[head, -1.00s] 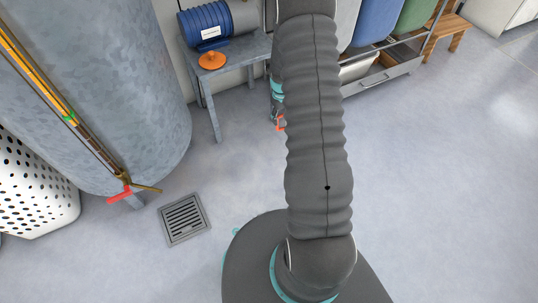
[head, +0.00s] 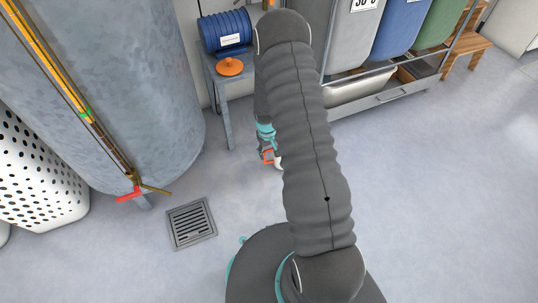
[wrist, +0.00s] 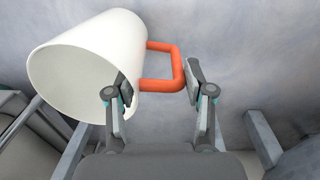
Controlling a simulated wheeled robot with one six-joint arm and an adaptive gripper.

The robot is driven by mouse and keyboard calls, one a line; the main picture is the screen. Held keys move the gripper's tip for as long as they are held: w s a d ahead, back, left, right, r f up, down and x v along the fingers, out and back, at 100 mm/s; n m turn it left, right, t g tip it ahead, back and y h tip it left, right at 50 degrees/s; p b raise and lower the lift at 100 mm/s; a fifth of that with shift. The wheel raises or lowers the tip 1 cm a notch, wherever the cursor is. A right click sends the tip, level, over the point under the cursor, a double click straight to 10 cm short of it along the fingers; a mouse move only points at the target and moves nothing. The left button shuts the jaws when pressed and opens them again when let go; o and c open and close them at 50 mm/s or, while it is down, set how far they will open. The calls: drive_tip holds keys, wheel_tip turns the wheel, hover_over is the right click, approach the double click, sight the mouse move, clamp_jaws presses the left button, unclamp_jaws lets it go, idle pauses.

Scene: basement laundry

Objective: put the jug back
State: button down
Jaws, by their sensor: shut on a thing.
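The jug (wrist: 82,68) is white with an orange handle (wrist: 178,68) and lies tilted in the wrist view, its wide round end toward the left. My gripper (wrist: 160,84) is shut on the jug's handle, with one finger beside the jug's wall and the other at the handle's outer side. In the head view my gripper (head: 266,146) is low over the floor, left of my arm. Only a little of the orange handle and a sliver of the white jug (head: 278,162) show there; my arm hides the rest.
A grey metal table (head: 222,88) holds a blue ribbed drum (head: 224,32) and an orange round thing (head: 230,66). A large grey tank (head: 130,100) and a white perforated basket (head: 38,170) stand left. A rack with bins (head: 395,95) is at the back right. Floor at right is clear.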

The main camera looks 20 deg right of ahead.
drive_tip(key=shift+f, duration=1.1)
drive_tip(key=shift+f, duration=0.15)
drive_tip(key=shift+c, duration=2.1)
unclamp_jaws()
